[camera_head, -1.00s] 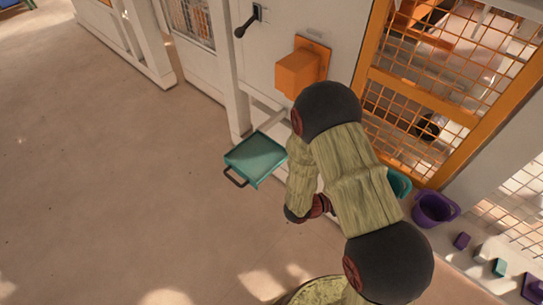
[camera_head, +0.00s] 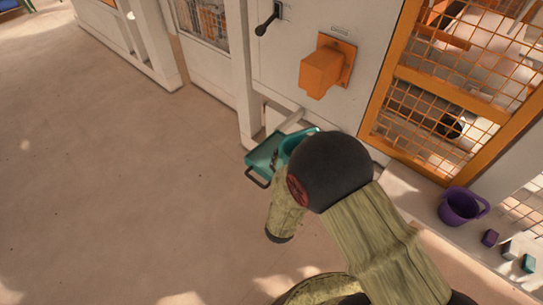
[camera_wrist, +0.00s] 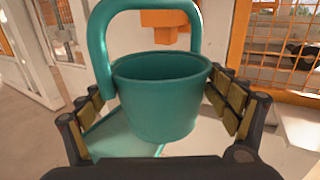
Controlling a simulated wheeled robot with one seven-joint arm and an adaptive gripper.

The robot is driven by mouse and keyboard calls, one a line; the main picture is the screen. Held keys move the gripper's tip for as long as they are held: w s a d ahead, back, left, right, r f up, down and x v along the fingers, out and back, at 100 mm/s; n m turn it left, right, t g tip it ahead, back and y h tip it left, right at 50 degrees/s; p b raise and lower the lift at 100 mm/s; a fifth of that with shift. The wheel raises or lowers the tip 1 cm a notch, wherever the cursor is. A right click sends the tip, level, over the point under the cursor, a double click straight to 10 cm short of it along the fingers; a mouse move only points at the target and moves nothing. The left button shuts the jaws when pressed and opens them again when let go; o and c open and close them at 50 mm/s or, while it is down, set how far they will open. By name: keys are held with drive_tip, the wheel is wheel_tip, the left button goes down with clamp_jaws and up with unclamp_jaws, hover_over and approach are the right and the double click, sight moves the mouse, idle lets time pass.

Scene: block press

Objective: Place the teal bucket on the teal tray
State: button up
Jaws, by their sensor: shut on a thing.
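The teal bucket (camera_wrist: 160,100) is upright between the two fingers of my gripper (camera_wrist: 160,108) in the wrist view, its handle raised. My gripper is shut on it. In the head view the teal bucket (camera_head: 290,146) shows partly from behind my arm, over the right part of the teal tray. The teal tray (camera_head: 260,158) juts from the white wall and has a dark handle at its front. The tray also shows below the bucket in the wrist view (camera_wrist: 115,140). I cannot tell whether the bucket touches the tray. My arm hides most of the gripper in the head view.
An orange box (camera_head: 321,73) sticks out of the white wall above the tray, near a black lever (camera_head: 267,20). A purple bucket (camera_head: 459,206) and small blocks (camera_head: 490,238) stand on a ledge at right. The floor at left is clear.

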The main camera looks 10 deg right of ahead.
drive_tip(key=w+a+f+b, duration=0.1)
drive_tip(key=w+f+b, duration=0.1)
drive_tip(key=w+f, duration=0.1)
drive_tip(key=w+f+b, duration=0.2)
drive_tip(key=w+f, duration=0.1)
drive_tip(key=w, duration=0.3)
drive_tip(key=w+a+f+b, duration=0.1)
drive_tip(key=w+f+b, duration=0.1)
drive_tip(key=w+f, duration=0.2)
drive_tip(key=shift+w+a+f, duration=0.1)
drive_tip(key=shift+w+a, duration=0.2)
drive_tip(key=shift+w, duration=0.3)
drive_tip(key=shift+f+b, duration=1.05)
drive_tip(key=shift+f, duration=0.3)
drive_tip(key=shift+f, duration=0.2)
drive_tip(key=o, duration=1.1)
